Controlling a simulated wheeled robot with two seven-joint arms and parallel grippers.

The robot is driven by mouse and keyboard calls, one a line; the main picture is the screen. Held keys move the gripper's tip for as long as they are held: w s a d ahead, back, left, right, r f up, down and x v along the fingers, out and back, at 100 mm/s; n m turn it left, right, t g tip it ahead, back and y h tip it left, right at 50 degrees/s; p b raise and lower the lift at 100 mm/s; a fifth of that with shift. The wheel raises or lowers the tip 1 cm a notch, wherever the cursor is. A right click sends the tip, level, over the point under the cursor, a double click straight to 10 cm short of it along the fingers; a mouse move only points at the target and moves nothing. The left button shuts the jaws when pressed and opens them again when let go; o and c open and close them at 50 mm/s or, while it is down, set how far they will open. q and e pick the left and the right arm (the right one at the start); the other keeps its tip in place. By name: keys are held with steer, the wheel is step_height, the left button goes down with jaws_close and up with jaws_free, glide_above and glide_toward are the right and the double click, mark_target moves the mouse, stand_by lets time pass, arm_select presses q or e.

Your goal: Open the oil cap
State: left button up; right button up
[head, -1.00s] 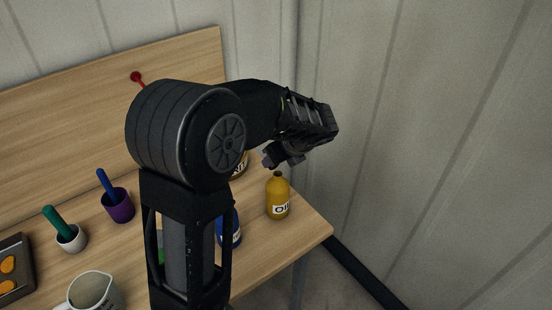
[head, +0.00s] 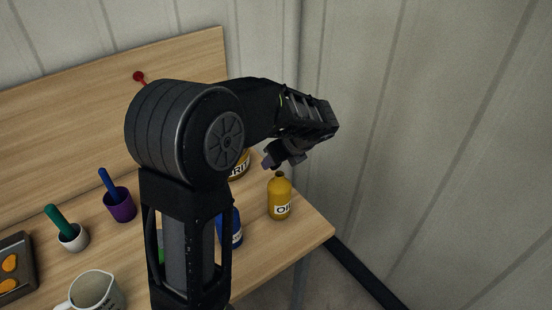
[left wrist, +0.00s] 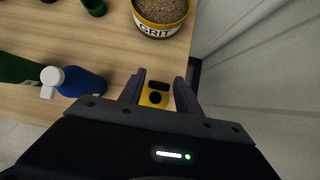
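The yellow oil bottle (head: 279,199) stands upright near the table's right corner, with a dark top on its neck (head: 279,175). My left gripper (head: 272,162) is above and slightly left of the bottle's top, fingers pointing down, apart from it in the head view. In the left wrist view, the fingers (left wrist: 160,90) are open, and the bottle (left wrist: 153,100) shows between them with a dark round top. I cannot tell whether the fingertips reach down beside the cap. My right gripper is not in view.
A grit tub (left wrist: 160,18) stands behind the bottle. Cups (head: 120,206) and a jug (head: 97,291) are further left. The wall (head: 430,150) is close on the right.

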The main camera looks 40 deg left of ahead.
arm_select(q)
steer(key=v, duration=0.7)
steer(key=shift+d+r+b, duration=0.2)
steer(key=shift+r+b, duration=0.1)
steer(key=shift+b, duration=0.15)
